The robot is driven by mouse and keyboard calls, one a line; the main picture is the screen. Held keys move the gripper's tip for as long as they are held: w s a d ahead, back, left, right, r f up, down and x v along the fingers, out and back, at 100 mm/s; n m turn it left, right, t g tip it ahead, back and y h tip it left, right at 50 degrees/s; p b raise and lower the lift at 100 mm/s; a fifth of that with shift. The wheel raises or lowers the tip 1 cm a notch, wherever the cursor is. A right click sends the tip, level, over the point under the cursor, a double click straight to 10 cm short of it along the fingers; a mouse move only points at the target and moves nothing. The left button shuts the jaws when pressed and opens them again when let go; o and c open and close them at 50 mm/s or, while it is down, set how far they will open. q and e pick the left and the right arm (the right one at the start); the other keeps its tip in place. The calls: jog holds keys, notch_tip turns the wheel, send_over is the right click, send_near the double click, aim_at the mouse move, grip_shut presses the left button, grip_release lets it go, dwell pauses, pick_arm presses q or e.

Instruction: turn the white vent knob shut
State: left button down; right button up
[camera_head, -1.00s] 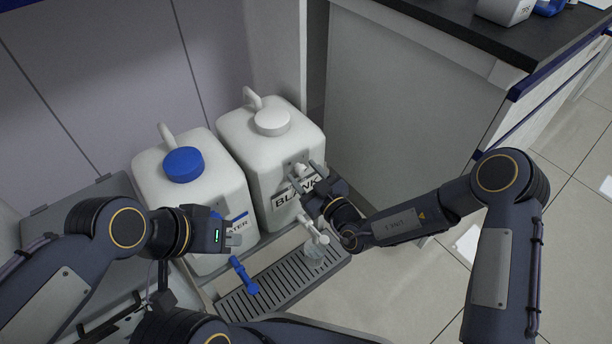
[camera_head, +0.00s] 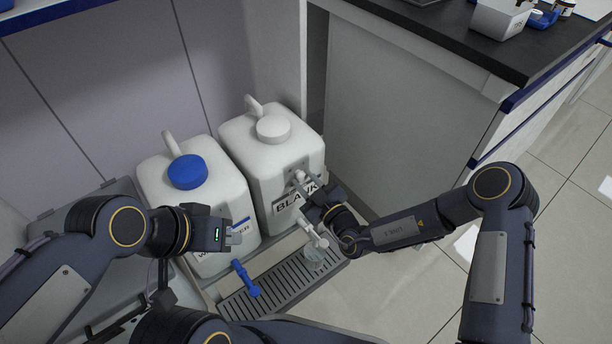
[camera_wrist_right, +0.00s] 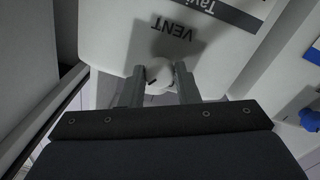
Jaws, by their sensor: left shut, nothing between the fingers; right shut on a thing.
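The white vent knob (camera_wrist_right: 158,76) sits on the front of the white BLANK jug, just beside the printed word VENT, which appears upside down in the right wrist view. My right gripper (camera_wrist_right: 160,88) is shut on the knob, with one finger on each side. In the head view the knob (camera_head: 299,175) shows at the fingertips of my right gripper (camera_head: 305,187), above the BLANK label. The BLANK jug (camera_head: 262,155) stands upright with a white cap. My left gripper (camera_head: 233,236) is shut and empty in front of the blue-capped jug.
The blue-capped jug (camera_head: 208,190) stands left of the BLANK jug. A blue tap (camera_head: 244,278) and a white tap (camera_head: 312,234) sit low in front, over a slotted drip tray (camera_head: 268,294). A dark-topped bench (camera_head: 450,40) stands right.

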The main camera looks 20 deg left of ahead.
jog(key=n+p, duration=0.2)
jog(key=shift+r+n+p, duration=0.2)
jog(key=shift+n+p, duration=0.2)
jog(key=n+p, duration=0.3)
jog(key=n, duration=0.1)
jog(key=shift+f+n+p, duration=0.1)
jog(key=shift+n+p, duration=0.2)
jog(key=n+p, duration=0.3)
jog(key=n, duration=0.1)
jog(key=shift+n, duration=0.4)
jog(key=shift+f+n+p, duration=0.15)
jog(key=shift+n+p, duration=0.8)
jog(key=shift+n, duration=1.05)
jog(key=o, duration=1)
jog(key=shift+y, duration=0.3)
jog(key=shift+c, duration=0.2)
